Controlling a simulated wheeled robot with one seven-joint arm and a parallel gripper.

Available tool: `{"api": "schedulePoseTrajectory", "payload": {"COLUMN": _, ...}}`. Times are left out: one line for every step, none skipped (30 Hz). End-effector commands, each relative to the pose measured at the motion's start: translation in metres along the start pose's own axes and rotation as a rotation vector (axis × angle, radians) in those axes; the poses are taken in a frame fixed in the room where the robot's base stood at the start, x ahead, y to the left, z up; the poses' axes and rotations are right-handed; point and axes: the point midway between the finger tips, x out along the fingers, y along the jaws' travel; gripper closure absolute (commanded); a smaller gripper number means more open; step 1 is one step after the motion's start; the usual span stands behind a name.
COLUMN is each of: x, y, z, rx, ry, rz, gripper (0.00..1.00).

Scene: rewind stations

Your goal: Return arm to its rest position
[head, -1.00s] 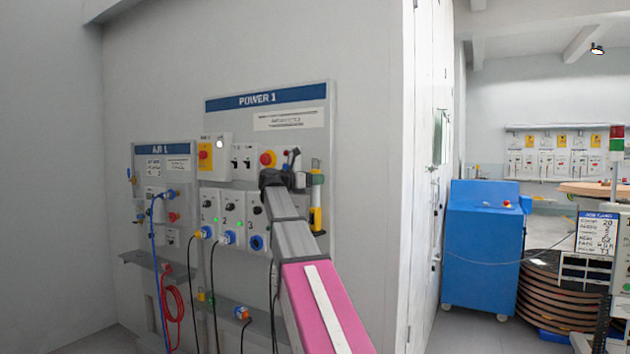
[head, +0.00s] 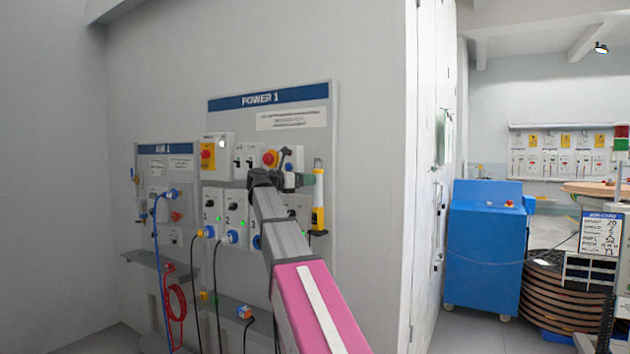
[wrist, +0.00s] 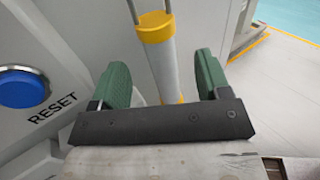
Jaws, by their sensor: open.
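My arm reaches from the bottom of the head view up to the POWER 1 panel (head: 222,118). My gripper (head: 306,180) is at its end, in front of the panel's right side. In the wrist view the two green fingers of my gripper (wrist: 163,75) stand wide apart. A white and yellow cylinder (wrist: 166,65) shows between them, with a gap on each side, so nothing is gripped. It looks like the upright yellow-ended cylinder (head: 318,205) at the panel's right edge. How deep it lies between the fingers I cannot tell.
A blue button (wrist: 22,88) marked RESET is left of the fingers. The AIR 1 panel (head: 165,149), with blue and red hoses, is at the left. A wall corner and a blue cabinet (head: 484,250) are at the right. Bare floor shows right of the fingers.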

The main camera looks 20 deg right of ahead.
Motion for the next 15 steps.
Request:
{"api": "schedulePoseTrajectory", "payload": {"x": -0.011, "y": 0.0, "z": 0.0, "rx": 0.0, "ry": 0.0, "rz": 0.002, "gripper": 0.3}}
{"api": "schedulePoseTrajectory", "payload": {"x": -0.017, "y": 0.0, "z": 0.0, "rx": 0.0, "ry": 0.0, "rz": 0.001, "gripper": 0.3}}
{"api": "schedulePoseTrajectory", "payload": {"x": -0.024, "y": 0.0, "z": 0.0, "rx": 0.0, "ry": -0.001, "rz": 0.002, "gripper": 0.3}}
{"api": "schedulePoseTrajectory", "payload": {"x": -0.029, "y": 0.0, "z": 0.0, "rx": 0.0, "ry": 0.0, "rz": 0.002, "gripper": 0.3}}
{"api": "schedulePoseTrajectory", "payload": {"x": -0.033, "y": 0.0, "z": 0.0, "rx": 0.0, "ry": 0.0, "rz": 0.002, "gripper": 0.3}}
{"api": "schedulePoseTrajectory", "payload": {"x": -0.038, "y": 0.0, "z": 0.0, "rx": 0.0, "ry": 0.0, "rz": 0.001, "gripper": 0.3}}
{"api": "schedulePoseTrajectory", "payload": {"x": -0.042, "y": 0.0, "z": 0.0, "rx": 0.0, "ry": 0.0, "rz": 0.001, "gripper": 0.3}}
{"api": "schedulePoseTrajectory", "payload": {"x": -0.045, "y": 0.0, "z": 0.0, "rx": 0.0, "ry": 0.0, "rz": 0.001, "gripper": 0.3}}
{"api": "schedulePoseTrajectory", "payload": {"x": -0.05, "y": 0.0, "z": 0.0, "rx": 0.0, "ry": 0.0, "rz": 0.001, "gripper": 0.3}}
{"api": "schedulePoseTrajectory", "payload": {"x": -0.052, "y": 0.0, "z": 0.0, "rx": 0.0, "ry": 0.0, "rz": 0.001, "gripper": 0.3}}
{"api": "schedulePoseTrajectory", "payload": {"x": -0.054, "y": 0.0, "z": 0.0, "rx": 0.0, "ry": 0.0, "rz": 0.001, "gripper": 0.3}}
{"api": "schedulePoseTrajectory", "payload": {"x": -0.056, "y": 0.0, "z": 0.0, "rx": -0.001, "ry": -0.002, "rz": 0.001, "gripper": 0.3}}
{"api": "schedulePoseTrajectory", "payload": {"x": -0.057, "y": 0.0, "z": 0.0, "rx": -0.003, "ry": -0.005, "rz": 0.002, "gripper": 0.3}}
{"api": "schedulePoseTrajectory", "payload": {"x": -0.057, "y": 0.001, "z": -0.001, "rx": -0.007, "ry": -0.011, "rz": 0.006, "gripper": 0.3}}
{"api": "schedulePoseTrajectory", "payload": {"x": -0.057, "y": 0.002, "z": -0.003, "rx": -0.018, "ry": -0.024, "rz": 0.016, "gripper": 0.3}}
